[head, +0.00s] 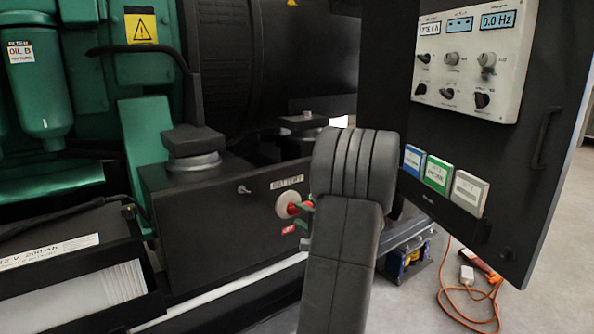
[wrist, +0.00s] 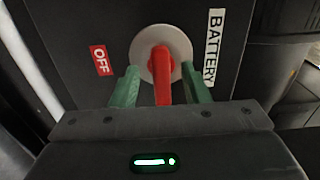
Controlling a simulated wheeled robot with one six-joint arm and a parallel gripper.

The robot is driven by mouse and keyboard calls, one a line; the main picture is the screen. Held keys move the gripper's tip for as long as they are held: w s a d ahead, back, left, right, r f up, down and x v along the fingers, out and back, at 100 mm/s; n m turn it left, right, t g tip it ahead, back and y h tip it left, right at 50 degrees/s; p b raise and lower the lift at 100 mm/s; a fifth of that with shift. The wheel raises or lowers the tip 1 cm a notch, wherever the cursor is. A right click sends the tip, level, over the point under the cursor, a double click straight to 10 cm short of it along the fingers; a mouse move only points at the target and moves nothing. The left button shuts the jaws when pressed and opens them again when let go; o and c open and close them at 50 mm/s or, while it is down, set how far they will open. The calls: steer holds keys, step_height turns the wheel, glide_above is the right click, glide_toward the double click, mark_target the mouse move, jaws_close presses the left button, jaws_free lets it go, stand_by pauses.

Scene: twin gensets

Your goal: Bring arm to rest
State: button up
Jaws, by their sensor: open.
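The battery switch has a white round base (head: 287,204) and a red handle (head: 297,209). It sits on the dark genset frame, between a BATTERY label (head: 287,183) and a red OFF label (head: 288,227). In the wrist view the red handle (wrist: 162,82) points from the base toward my gripper. My gripper (wrist: 160,70) is open, with one green finger on each side of the handle. Gaps show between fingers and handle.
An open control panel door (head: 540,130) stands close to the right of my arm. A battery box (head: 75,270) lies at lower left, with a green oil filter (head: 38,90) above. An orange cable (head: 465,318) lies on the floor at right.

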steer(key=shift+x, duration=1.05)
steer(key=shift+w+a+m, duration=0.1)
steer(key=shift+w+m, duration=0.05)
steer(key=shift+m, duration=0.15)
steer(key=shift+r+m, duration=0.2)
steer(key=shift+m, duration=1)
steer(key=shift+r+m+p, duration=0.25)
steer(key=shift+m+p, duration=0.65)
steer(key=shift+p, duration=0.05)
steer(key=m+p, duration=0.2)
steer(key=shift+f+p, duration=0.1)
steer(key=shift+p, duration=0.25)
steer(key=shift+m, duration=0.3)
